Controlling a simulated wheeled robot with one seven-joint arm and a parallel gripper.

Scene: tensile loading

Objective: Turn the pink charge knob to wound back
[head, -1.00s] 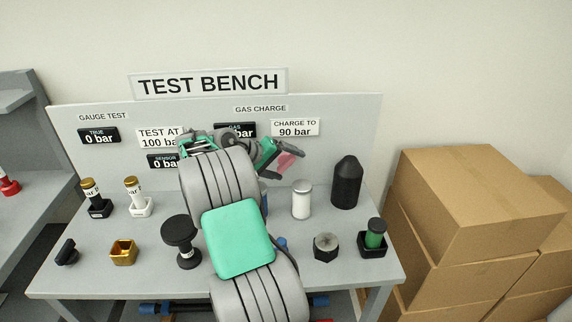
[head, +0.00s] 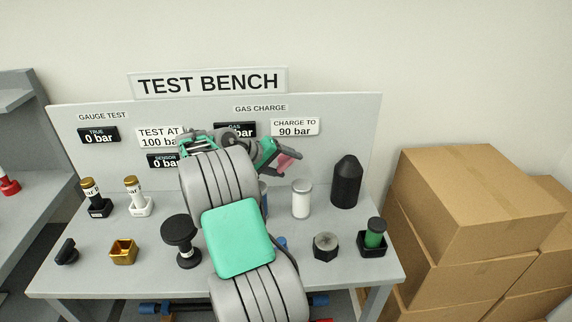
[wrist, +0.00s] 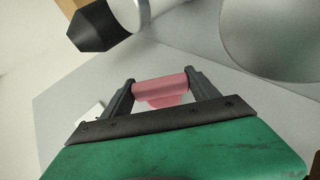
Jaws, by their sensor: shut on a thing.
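The pink charge knob (head: 284,163) is on the grey test bench panel, below the "CHARGE TO 90 bar" label (head: 295,127). In the wrist view the pink knob (wrist: 160,90) shows as a bar spanning between the two dark fingers. My gripper (head: 287,157) is shut on the knob, with one finger at each end of the bar (wrist: 157,88). My arm hides the middle of the bench and most of the gas display (head: 243,131), of which only "bar" is readable. The knob's base is partly hidden behind its bar.
A white cylinder (head: 302,199) and a tall black bottle (head: 346,182) stand right of my arm. A hex nut (head: 326,246) and a green-topped part (head: 375,237) sit nearer the front. A black round-topped stand (head: 181,235) is left of my arm. Cardboard boxes (head: 470,210) stand at right.

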